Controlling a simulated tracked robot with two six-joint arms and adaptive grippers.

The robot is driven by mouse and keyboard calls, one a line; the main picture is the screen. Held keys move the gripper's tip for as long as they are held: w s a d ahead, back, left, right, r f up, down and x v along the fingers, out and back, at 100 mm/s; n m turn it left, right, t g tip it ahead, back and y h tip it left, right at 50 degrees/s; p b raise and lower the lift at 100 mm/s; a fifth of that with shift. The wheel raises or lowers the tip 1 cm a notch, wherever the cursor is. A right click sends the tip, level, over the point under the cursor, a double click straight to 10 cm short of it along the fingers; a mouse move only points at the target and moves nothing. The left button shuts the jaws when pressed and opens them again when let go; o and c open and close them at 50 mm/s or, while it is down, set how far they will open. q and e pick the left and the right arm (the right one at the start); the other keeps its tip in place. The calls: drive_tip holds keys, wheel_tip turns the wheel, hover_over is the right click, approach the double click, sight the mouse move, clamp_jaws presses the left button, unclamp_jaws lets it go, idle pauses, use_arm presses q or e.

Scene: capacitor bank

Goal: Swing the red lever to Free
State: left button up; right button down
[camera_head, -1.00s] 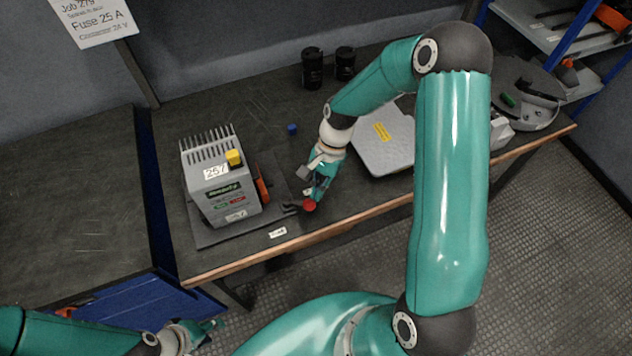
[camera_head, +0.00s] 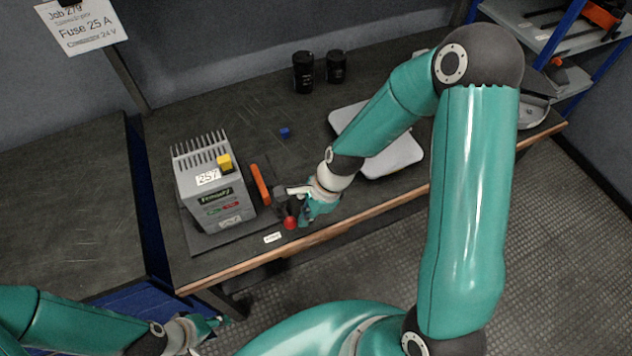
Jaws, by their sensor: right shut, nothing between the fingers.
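A red knob (camera_head: 290,223), which seems to be the end of the red lever, shows near the front edge of the dark workbench (camera_head: 235,255). The rest of the lever is hidden or too dark to make out. My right gripper (camera_head: 284,207) is shut and empty, just behind the red knob and very close to it; I cannot tell whether they touch. A small white label (camera_head: 272,237) lies in front and to the left of the knob, its text unreadable. My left gripper (camera_head: 214,323) is low at the left, away from the bench top; its fingers are too small to judge.
A grey finned unit (camera_head: 212,190) with a yellow block (camera_head: 224,162) stands left of the knob, an orange bar (camera_head: 260,184) beside it. A job sign (camera_head: 80,25) hangs upper left.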

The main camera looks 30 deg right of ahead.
drive_tip(key=shift+s+a, duration=0.2)
drive_tip(key=shift+a, duration=0.1)
idle(0.4)
